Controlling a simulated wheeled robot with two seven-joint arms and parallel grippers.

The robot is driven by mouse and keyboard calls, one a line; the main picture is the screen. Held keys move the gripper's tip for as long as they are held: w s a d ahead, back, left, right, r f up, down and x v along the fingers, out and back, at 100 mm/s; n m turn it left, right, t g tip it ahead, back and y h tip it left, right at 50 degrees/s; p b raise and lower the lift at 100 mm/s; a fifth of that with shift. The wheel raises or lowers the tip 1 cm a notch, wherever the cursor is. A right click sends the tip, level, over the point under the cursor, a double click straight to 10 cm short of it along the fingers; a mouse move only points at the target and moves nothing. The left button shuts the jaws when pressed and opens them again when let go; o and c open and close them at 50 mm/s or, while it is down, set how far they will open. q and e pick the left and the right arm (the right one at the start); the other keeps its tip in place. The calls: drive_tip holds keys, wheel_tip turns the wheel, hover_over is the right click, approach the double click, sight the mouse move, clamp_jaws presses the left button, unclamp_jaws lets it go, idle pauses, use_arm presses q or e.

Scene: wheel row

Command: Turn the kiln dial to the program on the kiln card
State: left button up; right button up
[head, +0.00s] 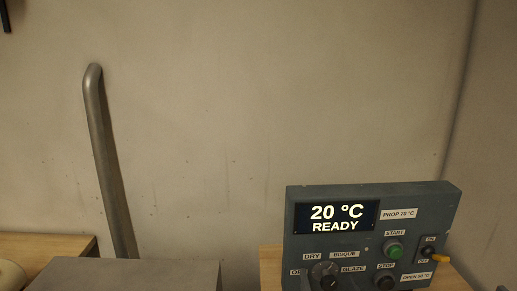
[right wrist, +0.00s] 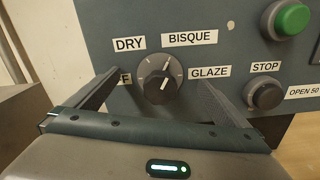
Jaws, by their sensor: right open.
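The kiln dial (right wrist: 158,78) is a dark round knob on the grey-blue control panel (head: 380,193), with OFF partly hidden, DRY, BISQUE and GLAZE labels around it. Its white mark points up and slightly right, towards BISQUE, in the right wrist view. In the head view the dial (head: 323,270) sits at the bottom edge. My right gripper (right wrist: 160,92) is open, with one finger on each side of the dial; I cannot tell whether they touch it. Only its dark fingertips (head: 326,284) show in the head view. I see no kiln card. My left gripper is not in view.
The panel's display (head: 337,217) reads 20 °C READY. A grey bent handle (head: 104,160) stands at left.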

sight(330, 287)
drive_tip(key=shift+s+p, duration=0.45)
drive_tip(key=shift+s, duration=0.85)
drive_tip(key=shift+s+d+p, duration=0.1)
drive_tip(key=shift+s+p, duration=0.4)
drive_tip(key=shift+s, duration=1.7)
